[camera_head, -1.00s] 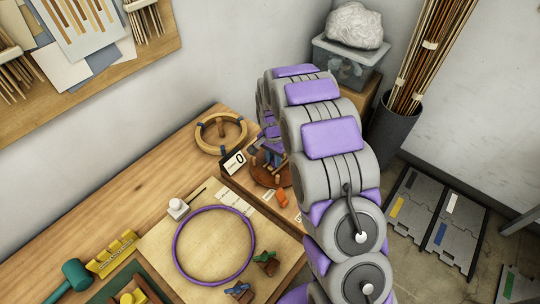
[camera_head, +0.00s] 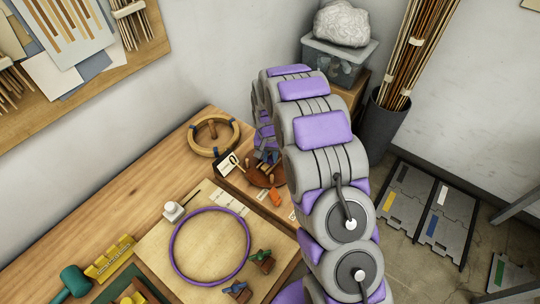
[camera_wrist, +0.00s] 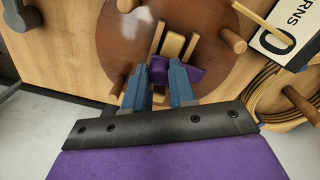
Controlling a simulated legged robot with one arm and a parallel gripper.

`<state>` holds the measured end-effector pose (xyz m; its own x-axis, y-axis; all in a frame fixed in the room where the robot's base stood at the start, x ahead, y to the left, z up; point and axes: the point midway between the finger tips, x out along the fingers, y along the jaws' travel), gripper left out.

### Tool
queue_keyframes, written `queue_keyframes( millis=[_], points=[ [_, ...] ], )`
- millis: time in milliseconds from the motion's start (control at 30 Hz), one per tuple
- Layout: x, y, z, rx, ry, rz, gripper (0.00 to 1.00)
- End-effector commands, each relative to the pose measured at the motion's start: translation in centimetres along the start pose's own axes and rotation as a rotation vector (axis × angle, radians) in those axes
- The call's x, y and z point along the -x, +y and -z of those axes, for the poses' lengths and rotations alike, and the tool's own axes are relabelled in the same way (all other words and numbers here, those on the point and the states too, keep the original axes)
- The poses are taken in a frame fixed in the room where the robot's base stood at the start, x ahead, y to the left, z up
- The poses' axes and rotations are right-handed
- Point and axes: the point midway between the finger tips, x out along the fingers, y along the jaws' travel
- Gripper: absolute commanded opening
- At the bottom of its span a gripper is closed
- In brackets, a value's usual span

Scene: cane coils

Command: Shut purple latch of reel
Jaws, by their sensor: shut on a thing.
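The reel is a round brown wooden disc (camera_wrist: 120,45) with upright pegs, seen from above in the wrist view. In the head view the reel (camera_head: 257,177) shows partly behind my arm. The purple latch (camera_wrist: 187,75) sits over the disc near its middle, by a pale wooden piece. My gripper (camera_wrist: 158,76) has its two blue fingers at the latch, shut on its near left part. The fingers hide part of the latch, so its exact seating cannot be told. In the head view my gripper (camera_head: 267,157) is small and partly hidden by my arm.
A sign (camera_wrist: 285,38) reading "RNS" and 0 stands beside the reel. A cane coil on a pegged wooden frame (camera_head: 214,135) lies behind it. A purple hoop (camera_head: 174,259), small clamps (camera_head: 262,257) and an orange piece (camera_head: 276,198) lie on the bench nearby.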

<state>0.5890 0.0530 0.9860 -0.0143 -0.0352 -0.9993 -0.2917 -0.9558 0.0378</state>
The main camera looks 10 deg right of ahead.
Motion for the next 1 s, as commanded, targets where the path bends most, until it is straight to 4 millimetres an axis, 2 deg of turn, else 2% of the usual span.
queue_keyframes(
  millis=[200,233,500,767,867,1000],
  points=[
    [0.3,-0.2,0.4,-0.001,0.013,0.005,0.00],
    [0.3,-0.2,0.4,-0.001,0.014,0.005,0.27],
    [0.2,-0.1,0.2,-0.001,0.009,0.003,0.50],
    [0.3,0.0,0.1,-0.002,0.006,0.002,0.50],
    [1.1,0.0,0.1,-0.002,0.006,0.002,0.50],
    [3.5,-0.1,0.1,-0.002,0.010,0.004,0.50]
  ],
)
